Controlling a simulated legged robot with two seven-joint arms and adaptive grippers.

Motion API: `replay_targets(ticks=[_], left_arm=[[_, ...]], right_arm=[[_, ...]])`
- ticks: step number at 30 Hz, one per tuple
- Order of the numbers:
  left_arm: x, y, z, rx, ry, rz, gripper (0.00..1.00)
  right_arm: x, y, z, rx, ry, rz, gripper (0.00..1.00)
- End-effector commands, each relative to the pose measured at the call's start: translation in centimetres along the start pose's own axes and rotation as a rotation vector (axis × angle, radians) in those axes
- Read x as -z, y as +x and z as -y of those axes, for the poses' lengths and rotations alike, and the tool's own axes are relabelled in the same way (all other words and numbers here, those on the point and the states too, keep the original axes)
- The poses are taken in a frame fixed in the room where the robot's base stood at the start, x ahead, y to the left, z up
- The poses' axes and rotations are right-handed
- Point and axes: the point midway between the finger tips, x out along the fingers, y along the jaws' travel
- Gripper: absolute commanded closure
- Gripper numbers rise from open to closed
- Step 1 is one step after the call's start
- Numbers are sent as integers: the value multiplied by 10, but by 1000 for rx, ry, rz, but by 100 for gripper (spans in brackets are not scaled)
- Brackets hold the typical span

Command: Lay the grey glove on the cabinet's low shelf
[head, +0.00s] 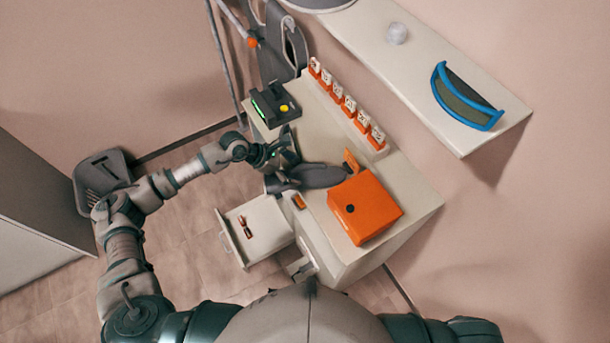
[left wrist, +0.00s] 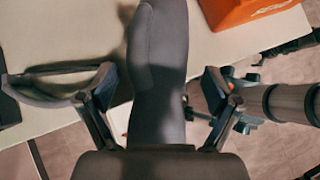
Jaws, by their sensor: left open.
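The grey glove (head: 322,176) lies flat on the cabinet's pale top, beside the orange box. In the left wrist view, the glove (left wrist: 165,60) runs from the top edge down between my fingers, its thumb side to the left. My left gripper (head: 284,163) is at the glove's near end. In the left wrist view, the left gripper (left wrist: 157,95) is open with a finger on each side of the glove. Contact cannot be told. A ringed arm, likely my right one, shows at the right there; its jaws are unclear. I cannot make out a low shelf.
The cabinet top (head: 410,212) also holds the orange box (head: 365,207), a row of orange-and-white pieces (head: 345,103) and a dark device (head: 274,103). An open drawer (head: 265,220) juts out below. A wall shelf (head: 385,65) is at upper right.

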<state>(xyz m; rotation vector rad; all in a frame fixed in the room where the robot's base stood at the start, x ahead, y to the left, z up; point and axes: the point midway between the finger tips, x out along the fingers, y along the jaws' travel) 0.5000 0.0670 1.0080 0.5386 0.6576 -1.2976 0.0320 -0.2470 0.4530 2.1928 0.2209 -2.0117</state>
Motion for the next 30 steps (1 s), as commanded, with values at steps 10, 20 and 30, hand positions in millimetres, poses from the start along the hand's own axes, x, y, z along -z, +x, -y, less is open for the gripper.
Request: replay_targets(ticks=[10, 20, 30], left_arm=[[-2, 46, -1, 2, 0, 1, 10], [0, 54, -1, 1, 0, 0, 15], [-1, 53, -2, 0, 0, 1, 76]], right_arm=[[2, -16, 1, 1, 1, -1, 0], [3, -16, 4, 5, 2, -2, 0], [3, -16, 4, 5, 2, -2, 0]])
